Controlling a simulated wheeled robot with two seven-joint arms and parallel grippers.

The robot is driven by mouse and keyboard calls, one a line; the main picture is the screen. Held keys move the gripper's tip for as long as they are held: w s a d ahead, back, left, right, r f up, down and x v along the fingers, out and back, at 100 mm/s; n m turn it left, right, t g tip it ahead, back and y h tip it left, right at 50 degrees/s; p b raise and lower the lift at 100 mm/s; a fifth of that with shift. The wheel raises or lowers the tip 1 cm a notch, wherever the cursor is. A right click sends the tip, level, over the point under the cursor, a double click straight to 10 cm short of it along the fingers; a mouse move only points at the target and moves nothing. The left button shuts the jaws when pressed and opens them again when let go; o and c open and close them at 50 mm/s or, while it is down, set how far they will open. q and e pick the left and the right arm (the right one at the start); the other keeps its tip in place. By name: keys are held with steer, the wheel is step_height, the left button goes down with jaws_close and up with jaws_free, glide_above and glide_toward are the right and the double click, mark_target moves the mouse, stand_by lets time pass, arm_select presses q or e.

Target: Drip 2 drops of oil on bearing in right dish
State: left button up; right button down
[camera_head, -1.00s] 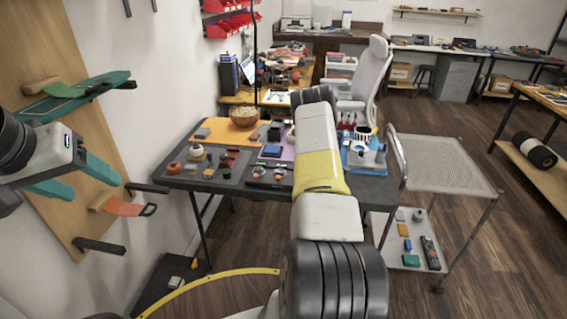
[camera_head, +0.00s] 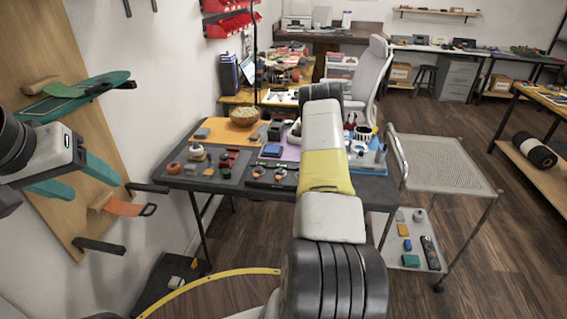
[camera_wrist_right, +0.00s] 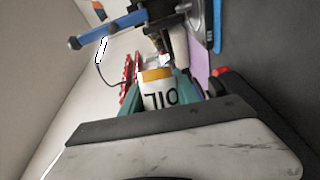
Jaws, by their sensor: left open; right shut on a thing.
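An oil bottle, white with a yellow-orange band and dark lettering (camera_wrist_right: 160,96), is held between the teal fingers of my right gripper (camera_wrist_right: 162,88) in the right wrist view. The lettering appears upside down there. In the head view my right arm hides that gripper and the bottle. Two small round dishes sit near the front edge of the table, a left one (camera_head: 258,172) and a right one (camera_head: 280,173). They are too small to make out a bearing. My left gripper (camera_head: 75,178) is open and empty at the left, by the wall board, away from the table.
The dark table (camera_head: 225,185) also bears a wooden bowl (camera_head: 244,116), a blue box (camera_head: 272,150) and several small parts. A metal cart (camera_head: 445,165) stands at its right.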

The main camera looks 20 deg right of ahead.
steer(key=shift+f+m, duration=0.2)
steer(key=shift+m, duration=0.1)
steer(key=shift+r+m+g+y, duration=0.55)
steer(key=shift+r+m+y, duration=0.3)
steer(key=shift+m, duration=0.85)
steer(key=shift+r+m+g+y, duration=0.6)
steer(key=shift+r+m+y, duration=0.2)
steer(key=shift+m, duration=0.9)
steer(key=shift+r+m+g+y, duration=0.55)
steer(key=shift+r+m+y, duration=0.3)
steer(key=shift+m, duration=0.85)
